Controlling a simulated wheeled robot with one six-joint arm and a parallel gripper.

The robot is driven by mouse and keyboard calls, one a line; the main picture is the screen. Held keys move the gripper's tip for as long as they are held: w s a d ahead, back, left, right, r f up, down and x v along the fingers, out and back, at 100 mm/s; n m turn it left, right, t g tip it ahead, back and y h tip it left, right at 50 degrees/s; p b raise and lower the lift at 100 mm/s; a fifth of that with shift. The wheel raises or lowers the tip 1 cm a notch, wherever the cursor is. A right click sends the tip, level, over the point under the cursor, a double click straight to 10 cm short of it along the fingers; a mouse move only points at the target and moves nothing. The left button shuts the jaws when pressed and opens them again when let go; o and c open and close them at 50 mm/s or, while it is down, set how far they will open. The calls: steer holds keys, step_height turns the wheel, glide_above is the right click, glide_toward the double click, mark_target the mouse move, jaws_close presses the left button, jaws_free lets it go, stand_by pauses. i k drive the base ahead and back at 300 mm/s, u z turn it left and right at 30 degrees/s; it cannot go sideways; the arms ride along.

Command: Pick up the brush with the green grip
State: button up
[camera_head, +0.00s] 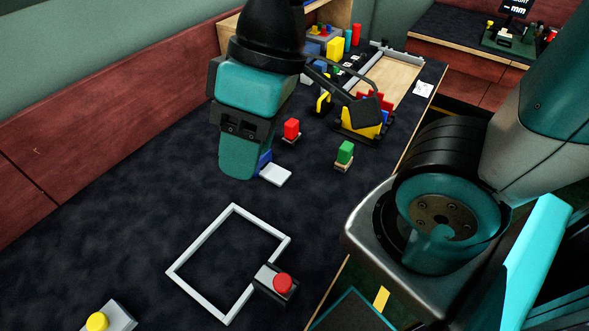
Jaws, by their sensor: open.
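The brush with the green grip (345,152) stands on the dark table right of the middle, its green block above a pale base. The gripper is open and apart from the brush. The other finger is not clearly seen.
A red-grip brush (291,128) stands left of the green one. A blue piece (265,158) with a white plate is half hidden by my wrist. A yellow-and-black object (360,123) stands behind the green brush. A white frame (195,247) and red button (282,284) lie in front.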

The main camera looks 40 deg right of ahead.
mark_target(344, 161)
steer(key=u, duration=0.25)
steer(key=k, duration=0.6)
steer(key=z, duration=1.05)
steer(key=i, duration=0.45)
steer(key=u, duration=0.1)
